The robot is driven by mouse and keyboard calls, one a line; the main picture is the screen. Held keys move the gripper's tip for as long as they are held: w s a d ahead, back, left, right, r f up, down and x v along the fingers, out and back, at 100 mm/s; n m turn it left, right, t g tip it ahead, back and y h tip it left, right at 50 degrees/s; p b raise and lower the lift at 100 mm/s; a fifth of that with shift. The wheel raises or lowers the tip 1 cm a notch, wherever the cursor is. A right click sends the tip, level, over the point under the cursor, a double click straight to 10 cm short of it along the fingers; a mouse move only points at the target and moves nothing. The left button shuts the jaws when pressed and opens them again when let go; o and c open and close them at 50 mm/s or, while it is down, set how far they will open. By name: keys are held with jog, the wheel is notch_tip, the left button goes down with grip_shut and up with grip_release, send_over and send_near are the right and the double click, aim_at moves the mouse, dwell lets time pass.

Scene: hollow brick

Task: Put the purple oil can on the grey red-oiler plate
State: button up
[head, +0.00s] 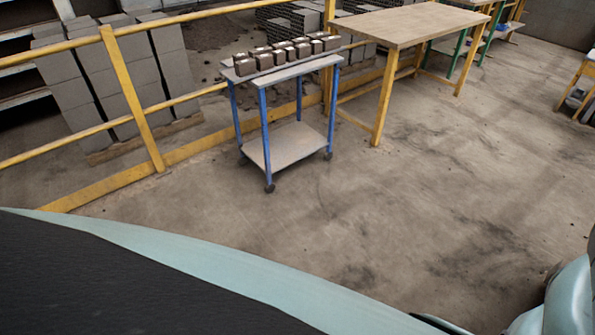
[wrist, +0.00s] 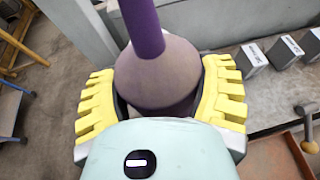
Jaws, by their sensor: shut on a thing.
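The purple oil can (wrist: 152,75) is in the wrist view, with a rounded body and a spout rising to the top edge. My gripper (wrist: 160,80) is shut on it, with one yellow finger on each side of its body. The can's lower part is hidden behind my gripper. I cannot make out the grey red-oiler plate in either view. The head view shows neither the can nor my gripper's fingers.
In the wrist view, several grey blocks (wrist: 285,51) stand on a grey surface, and a hammer (wrist: 305,122) lies by a reddish tray (wrist: 275,158). The head view shows a blue-legged cart (head: 290,68) with small blocks, a wooden table (head: 410,25), yellow railings and open floor.

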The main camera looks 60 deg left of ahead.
notch_tip(320, 180, down, 5)
jog(key=shift+s+a+r+b, duration=0.1)
jog(key=shift+a+b, duration=0.05)
jog(key=shift+b, duration=0.2)
jog(key=shift+f+b, duration=0.4)
jog(key=shift+f, duration=2)
jog(key=o, duration=1.3)
jog(key=shift+f, duration=0.1)
jog(key=shift+s, duration=0.1)
jog(key=v, duration=1.2)
